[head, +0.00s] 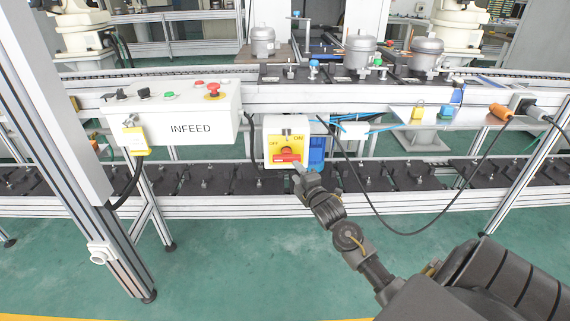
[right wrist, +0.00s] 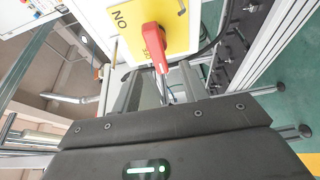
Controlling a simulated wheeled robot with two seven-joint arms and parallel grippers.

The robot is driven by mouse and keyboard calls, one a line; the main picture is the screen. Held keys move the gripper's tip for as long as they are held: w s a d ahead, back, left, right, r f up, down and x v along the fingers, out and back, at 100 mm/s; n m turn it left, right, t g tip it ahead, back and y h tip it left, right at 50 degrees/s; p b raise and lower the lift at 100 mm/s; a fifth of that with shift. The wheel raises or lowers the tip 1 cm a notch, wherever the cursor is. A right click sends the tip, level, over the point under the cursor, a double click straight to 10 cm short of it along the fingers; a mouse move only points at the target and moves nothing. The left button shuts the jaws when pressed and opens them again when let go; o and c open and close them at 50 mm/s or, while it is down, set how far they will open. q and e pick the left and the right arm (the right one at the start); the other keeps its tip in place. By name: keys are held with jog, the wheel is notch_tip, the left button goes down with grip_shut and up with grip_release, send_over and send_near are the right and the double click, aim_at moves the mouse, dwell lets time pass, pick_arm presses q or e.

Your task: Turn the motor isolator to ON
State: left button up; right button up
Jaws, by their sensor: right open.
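The motor isolator is a white box (head: 270,127) with a yellow plate (head: 272,143) marked OFF at left and ON at right. Its red handle (head: 287,157) lies roughly sideways across the lower plate in the head view. My right gripper (head: 299,168) is open, at the lower right of the handle; I cannot tell whether it touches it. In the right wrist view the red handle (right wrist: 154,45) stands out from the yellow plate (right wrist: 183,28), just beyond the dark gripper body. My left gripper is not in view.
A white INFEED control box (head: 190,128) with buttons hangs to the left. A blue part (head: 317,150) sits right beside the isolator. A dark cable (head: 365,195) loops down at right. Conveyor rails run above and below; green floor is clear in front.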

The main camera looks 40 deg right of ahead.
aim_at(288, 160)
jog(key=b+x, duration=0.1)
jog(key=x, duration=0.8)
jog(key=shift+w+r, duration=0.1)
jog(key=shift+r, duration=0.1)
jog(key=shift+w+d, duration=0.2)
jog(key=shift+w, duration=0.45)
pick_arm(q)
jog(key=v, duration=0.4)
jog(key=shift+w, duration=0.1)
pick_arm(e)
jog(key=shift+w, duration=0.15)
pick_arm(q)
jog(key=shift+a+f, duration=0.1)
pick_arm(e)
jog(key=c, duration=0.7)
